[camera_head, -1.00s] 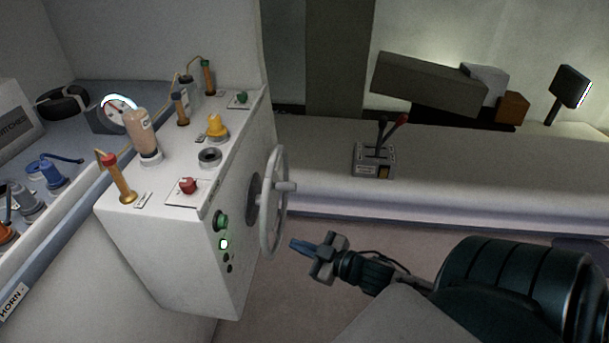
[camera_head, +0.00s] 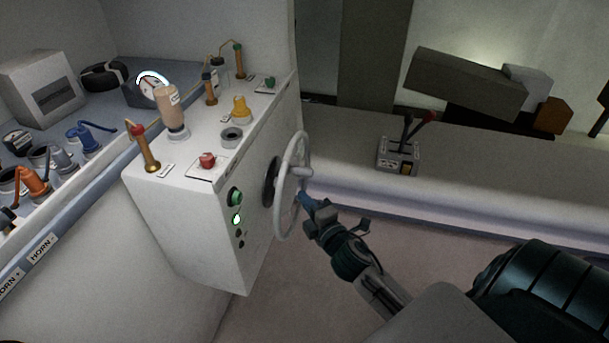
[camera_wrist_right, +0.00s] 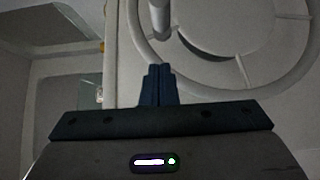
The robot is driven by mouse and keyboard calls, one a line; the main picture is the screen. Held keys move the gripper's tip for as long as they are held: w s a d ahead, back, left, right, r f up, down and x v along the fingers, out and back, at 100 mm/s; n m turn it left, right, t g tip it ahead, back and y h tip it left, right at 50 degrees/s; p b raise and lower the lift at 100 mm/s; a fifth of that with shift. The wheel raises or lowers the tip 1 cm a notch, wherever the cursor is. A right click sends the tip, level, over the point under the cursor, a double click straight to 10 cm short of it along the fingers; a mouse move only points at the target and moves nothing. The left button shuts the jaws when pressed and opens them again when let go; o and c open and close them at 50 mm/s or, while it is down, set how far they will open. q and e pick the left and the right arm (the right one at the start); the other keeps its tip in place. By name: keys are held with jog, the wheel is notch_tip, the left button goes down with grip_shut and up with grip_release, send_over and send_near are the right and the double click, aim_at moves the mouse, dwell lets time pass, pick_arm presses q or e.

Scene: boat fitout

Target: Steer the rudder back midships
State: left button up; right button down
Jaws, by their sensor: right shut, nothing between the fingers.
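A pale grey steering wheel (camera_head: 298,137) with a handle knob (camera_head: 303,171) stands upright on the side of a white console (camera_head: 190,235). My right gripper (camera_head: 305,198) is shut and empty, its blue fingertips at the lower near part of the wheel; I cannot tell whether they touch it. In the right wrist view, the shut fingers (camera_wrist_right: 159,72) point up just by the left of the wheel's rim (camera_wrist_right: 200,91), with the knob (camera_wrist_right: 160,18) beyond. A round dial (camera_head: 152,79) behind the console is partly hidden by a tan bottle, and its reading is unclear. My left gripper is out of view.
The console top carries a red button (camera_head: 207,160), a yellow knob (camera_head: 240,108) and brass-based levers (camera_head: 146,150). A throttle unit (camera_head: 397,157) sits on the bench (camera_head: 470,175) to the right. Floor space is open below the wheel.

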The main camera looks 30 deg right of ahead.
aim_at(301, 171)
jog(key=w+d, duration=0.1)
jog(key=w, duration=0.1)
jog(key=w+d+p, duration=0.1)
jog(key=w, duration=0.1)
jog(key=w+d, duration=0.1)
jog(key=shift+w+d, duration=0.2)
jog(key=shift+w, duration=0.2)
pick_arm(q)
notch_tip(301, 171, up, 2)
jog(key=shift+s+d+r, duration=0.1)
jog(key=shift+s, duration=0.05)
pick_arm(e)
jog(key=shift+a, duration=0.1)
jog(key=shift+w+d+r+p, duration=0.4)
jog(key=shift+d, duration=0.1)
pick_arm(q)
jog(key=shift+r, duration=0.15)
pick_arm(e)
jog(key=shift+w+d+f, duration=0.1)
